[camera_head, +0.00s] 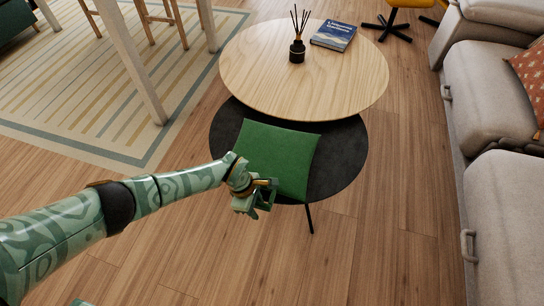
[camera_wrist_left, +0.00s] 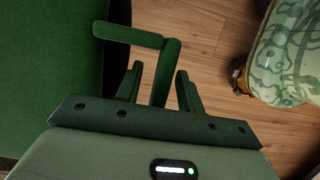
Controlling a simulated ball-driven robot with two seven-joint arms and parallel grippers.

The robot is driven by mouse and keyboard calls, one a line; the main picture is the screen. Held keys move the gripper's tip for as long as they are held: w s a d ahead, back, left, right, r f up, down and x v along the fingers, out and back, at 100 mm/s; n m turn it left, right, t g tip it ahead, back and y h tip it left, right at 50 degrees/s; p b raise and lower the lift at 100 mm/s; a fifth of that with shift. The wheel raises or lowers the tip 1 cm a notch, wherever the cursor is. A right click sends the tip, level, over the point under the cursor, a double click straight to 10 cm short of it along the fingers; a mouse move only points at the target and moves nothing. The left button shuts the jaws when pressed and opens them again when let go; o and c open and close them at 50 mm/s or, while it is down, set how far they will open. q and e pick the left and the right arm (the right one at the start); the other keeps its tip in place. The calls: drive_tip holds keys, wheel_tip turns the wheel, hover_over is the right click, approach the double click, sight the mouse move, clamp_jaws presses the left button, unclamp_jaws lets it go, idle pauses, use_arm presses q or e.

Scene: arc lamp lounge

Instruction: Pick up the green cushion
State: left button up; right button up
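The green cushion (camera_head: 279,157) lies on the round black table (camera_head: 345,150), its near edge close to the table's front rim. In the left wrist view the cushion (camera_wrist_left: 45,75) fills the left side, and a green strap-like handle (camera_wrist_left: 128,35) sticks out from its edge. My left gripper (camera_head: 264,197) is at the cushion's near left corner. In the left wrist view its two fingers (camera_wrist_left: 160,78) stand apart, with a part of the handle between them and gaps showing on both sides. Contact cannot be told. My right gripper is not in view.
A round wooden table (camera_head: 300,85) stands behind and above the black one, with a reed diffuser (camera_head: 297,51) and a blue book (camera_head: 334,37) on it. A grey sofa (camera_head: 495,95) lines the right. Pale wooden legs (camera_head: 135,60) stand on the rug at left. Bare floor is in front.

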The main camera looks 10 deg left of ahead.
use_arm(q)
drive_tip(key=shift+r, duration=0.1)
drive_tip(key=shift+c, duration=0.4)
clamp_jaws()
drive_tip(key=shift+w+r, duration=0.1)
drive_tip(key=shift+r, duration=0.05)
